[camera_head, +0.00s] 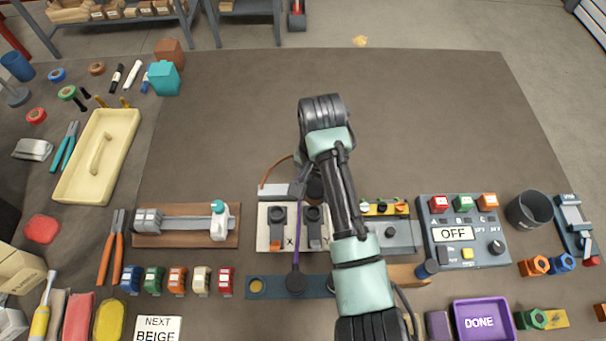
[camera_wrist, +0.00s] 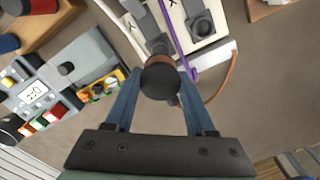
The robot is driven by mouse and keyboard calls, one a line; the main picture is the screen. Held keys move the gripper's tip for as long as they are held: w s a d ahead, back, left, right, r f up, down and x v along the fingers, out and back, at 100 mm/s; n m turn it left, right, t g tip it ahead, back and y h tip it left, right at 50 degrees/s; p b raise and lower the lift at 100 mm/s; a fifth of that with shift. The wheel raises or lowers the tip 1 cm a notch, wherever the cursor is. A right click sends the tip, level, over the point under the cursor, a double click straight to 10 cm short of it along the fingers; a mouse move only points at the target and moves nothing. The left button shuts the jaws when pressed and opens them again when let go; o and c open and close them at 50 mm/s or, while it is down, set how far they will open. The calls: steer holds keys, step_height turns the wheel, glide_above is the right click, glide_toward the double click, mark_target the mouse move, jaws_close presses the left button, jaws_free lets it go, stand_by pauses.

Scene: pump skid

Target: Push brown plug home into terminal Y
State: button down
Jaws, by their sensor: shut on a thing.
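My gripper (camera_wrist: 158,92) is shut on the brown plug (camera_wrist: 160,79), a dark round body with a brown band, held between the blue fingers in the wrist view. The white terminal block (camera_head: 265,239) lies below my gripper in the head view, with two dark terminals and an X mark. One terminal (camera_wrist: 202,24) is clear of the plug in the wrist view; the other (camera_wrist: 146,23) lies just beyond it and is partly covered. How deep the plug sits is hidden. A brown cord (camera_wrist: 224,84) curves to the block's grey end. My arm hides much of the gripper in the head view.
A purple cord (camera_head: 302,248) crosses the block between the terminals. A grey control box (camera_head: 465,262) reading OFF and a yellow-topped fixture (camera_head: 384,208) stand to the right. A wooden board with a clamp (camera_head: 186,226) lies left. The mat behind the block is clear.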

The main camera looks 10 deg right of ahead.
steer(key=shift+f+b, duration=2.7)
steer(key=shift+b, duration=0.2)
steer(key=shift+r+p, duration=0.15)
steer(key=shift+p, duration=0.75)
steer(key=shift+f+b, duration=0.8)
steer(key=shift+f, duration=1.05)
steer(key=shift+c, duration=0.9)
jaws_free()
steer(key=shift+r, duration=0.1)
